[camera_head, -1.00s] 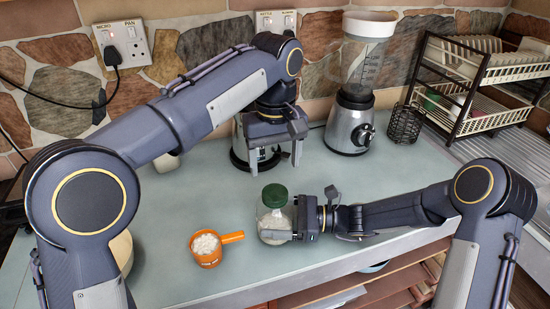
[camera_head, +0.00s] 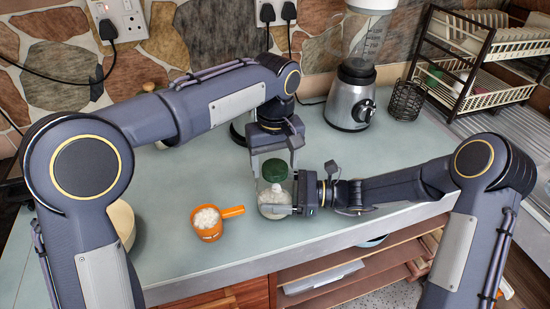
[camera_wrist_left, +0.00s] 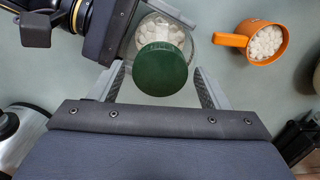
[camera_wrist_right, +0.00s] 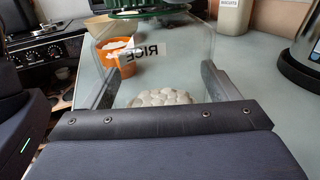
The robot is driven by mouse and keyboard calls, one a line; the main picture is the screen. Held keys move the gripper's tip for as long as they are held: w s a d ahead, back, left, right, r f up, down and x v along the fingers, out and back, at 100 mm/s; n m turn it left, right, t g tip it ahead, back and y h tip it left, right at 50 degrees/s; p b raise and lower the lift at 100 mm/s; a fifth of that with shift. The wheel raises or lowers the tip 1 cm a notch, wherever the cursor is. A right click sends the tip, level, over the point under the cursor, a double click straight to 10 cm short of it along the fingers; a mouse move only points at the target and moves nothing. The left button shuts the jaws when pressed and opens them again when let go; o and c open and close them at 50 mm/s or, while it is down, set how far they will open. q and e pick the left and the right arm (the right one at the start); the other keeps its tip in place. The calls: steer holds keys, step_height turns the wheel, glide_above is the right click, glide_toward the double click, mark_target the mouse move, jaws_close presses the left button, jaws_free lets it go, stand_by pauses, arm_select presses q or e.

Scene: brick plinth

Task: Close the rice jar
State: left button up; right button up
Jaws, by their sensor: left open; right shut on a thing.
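The rice jar (camera_head: 270,204) is clear glass with white contents and stands upright on the counter. Its "RICE" label shows mirrored through the glass in the right wrist view (camera_wrist_right: 145,75). The dark green lid (camera_head: 274,170) is at the jar's mouth; I cannot tell how tightly it sits. My right gripper (camera_head: 283,208) is shut on the jar's body from the right. My left gripper (camera_head: 275,168) points down from above, open, with one finger on each side of the lid. In the left wrist view the lid (camera_wrist_left: 160,69) lies between the fingers, with visible gaps.
An orange cup with a handle (camera_head: 208,222), holding white pieces, stands left of the jar. A blender (camera_head: 352,98), a black wire holder (camera_head: 407,99) and a dish rack (camera_head: 480,85) stand behind to the right. The counter's front edge is close to the jar.

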arm_select(q)
steer(key=c, duration=1)
steer(key=m, duration=1.4)
steer(key=shift+m, duration=0.4)
steer(key=o, duration=1.2)
steer(key=shift+c, duration=0.2)
step_height(320, 180, up, 12)
